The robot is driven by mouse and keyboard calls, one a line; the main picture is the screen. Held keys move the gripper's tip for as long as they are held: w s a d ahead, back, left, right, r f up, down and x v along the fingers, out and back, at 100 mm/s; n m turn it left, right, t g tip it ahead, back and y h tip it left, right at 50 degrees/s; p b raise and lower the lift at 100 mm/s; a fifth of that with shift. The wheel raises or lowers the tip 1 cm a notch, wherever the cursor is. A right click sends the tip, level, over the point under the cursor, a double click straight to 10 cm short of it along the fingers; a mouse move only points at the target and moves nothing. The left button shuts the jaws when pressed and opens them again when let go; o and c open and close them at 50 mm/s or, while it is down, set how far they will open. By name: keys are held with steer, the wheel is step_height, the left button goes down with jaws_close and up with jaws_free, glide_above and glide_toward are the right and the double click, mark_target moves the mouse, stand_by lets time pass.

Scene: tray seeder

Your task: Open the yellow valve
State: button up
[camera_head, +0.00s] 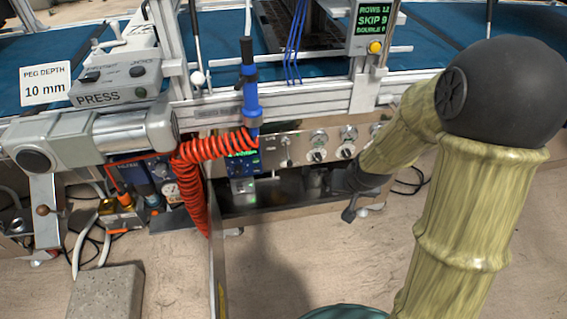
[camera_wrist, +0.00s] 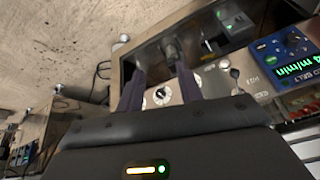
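I cannot make out for sure which part is the yellow valve. A round yellow knob (camera_head: 375,47) sits under the display at the upper right. My gripper (camera_head: 349,210) is low in front of the control panel, well to the right of the brass fitting. In the wrist view my gripper (camera_wrist: 160,70) has its two purple fingers apart with nothing held. A grey cylindrical part (camera_wrist: 169,50) shows beyond the fingertips. No yellow valve shows there.
The metal panel (camera_head: 300,150) carries several knobs; a white dial (camera_wrist: 162,95) shows between my fingers. The orange coiled hose (camera_head: 195,190) hangs left of the panel. A concrete block (camera_head: 105,295) stands on the floor. Open floor lies in front.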

steer(key=w+a+f+m+t+y+b, duration=0.45)
steer(key=w+a+f, duration=0.95)
steer(key=w+f, duration=0.4)
step_height(320, 180, down, 10)
steer(key=w+m+t+b, duration=0.2)
steer(key=m+t, duration=0.5)
steer(key=m, duration=0.3)
steer(key=shift+w+a+f+t, duration=0.2)
steer(key=shift+w+a+t, duration=0.1)
steer(key=shift+a+t, duration=0.1)
steer(key=shift+w+h, duration=0.1)
steer(key=shift+h, duration=0.15)
steer(key=b+x, duration=0.3)
steer(key=x, duration=0.2)
steer(key=b+x, duration=0.2)
steer(key=x, duration=0.3)
steer(key=b+x, duration=0.3)
steer(key=x, duration=0.2)
steer(key=shift+w+a+f+b, duration=0.2)
steer(key=shift+w+f+b, duration=0.1)
steer(key=shift+w, duration=0.1)
steer(key=shift+w+a+r+b, duration=0.2)
steer(key=shift+w+b, duration=0.1)
steer(key=shift+w, duration=0.35)
